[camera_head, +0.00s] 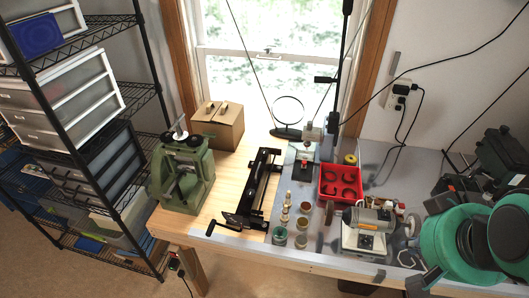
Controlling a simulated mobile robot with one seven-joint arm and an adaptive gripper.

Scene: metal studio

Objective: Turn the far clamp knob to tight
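A green metal machine (184,180) stands upright at the left end of the bench, with two dark round knobs on top, a left one (167,138) and a right one (194,141). A long black frame (259,190) with a crank handle at its near end lies right of it. I cannot tell which part is the far clamp knob or how tight it is. My teal arm (454,240) fills the right edge, far from both devices. Dark parts (467,190) above it may include my gripper; its fingers are not clear.
The bench (225,208) has bare wood between the green machine and black frame. A cardboard box (217,125) stands behind. A red tray (341,183), small jars (280,236) and a grey motor unit (366,230) crowd the right half. A wire shelf (150,90) stands left.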

